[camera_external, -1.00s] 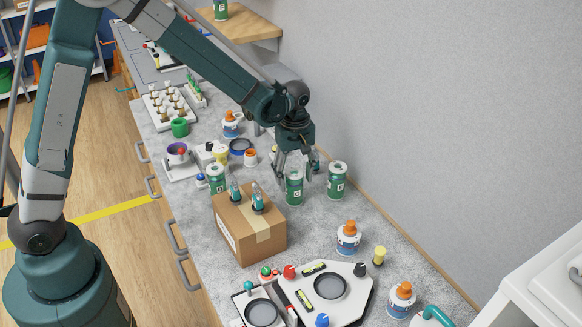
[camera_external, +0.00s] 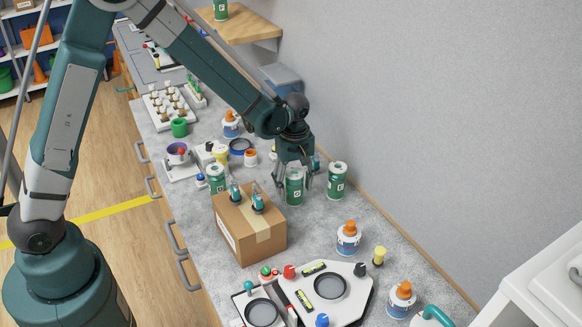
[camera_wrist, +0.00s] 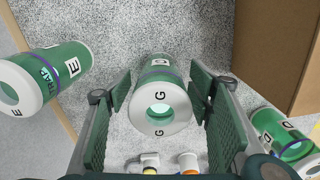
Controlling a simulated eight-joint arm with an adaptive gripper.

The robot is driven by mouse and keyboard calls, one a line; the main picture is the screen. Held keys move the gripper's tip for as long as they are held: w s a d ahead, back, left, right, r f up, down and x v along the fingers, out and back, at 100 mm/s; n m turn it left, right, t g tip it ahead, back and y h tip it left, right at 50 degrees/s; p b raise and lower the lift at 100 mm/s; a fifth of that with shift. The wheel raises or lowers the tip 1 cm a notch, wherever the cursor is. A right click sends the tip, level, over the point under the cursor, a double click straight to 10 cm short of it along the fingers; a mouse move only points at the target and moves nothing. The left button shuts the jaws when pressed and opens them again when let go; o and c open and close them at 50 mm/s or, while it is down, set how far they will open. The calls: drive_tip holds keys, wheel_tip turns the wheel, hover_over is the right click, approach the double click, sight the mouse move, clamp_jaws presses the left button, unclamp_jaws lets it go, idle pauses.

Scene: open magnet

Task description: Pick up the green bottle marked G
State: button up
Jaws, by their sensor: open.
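The green bottle marked G (camera_wrist: 158,98) stands on the counter, with a white top and a G on its label in the wrist view. In the external view the bottle (camera_external: 294,188) is behind the cardboard box. My gripper (camera_external: 295,178) is open above and around it. In the wrist view the open fingers of my gripper (camera_wrist: 160,115) are on either side of the bottle, with a visible gap on each side. The bottle is upright and its lower part is partly hidden by its top.
A green bottle marked E (camera_wrist: 45,78) stands on one side, and one marked D (camera_wrist: 285,140) on the other. In the external view the cardboard box (camera_external: 250,228) is close by, with two small teal-topped items on it. The wall (camera_external: 440,120) is at the right.

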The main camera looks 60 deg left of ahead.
sight(294, 193)
drive_tip(key=shift+f, duration=1.6)
drive_tip(key=shift+c, duration=0.5)
drive_tip(key=c, duration=1.1)
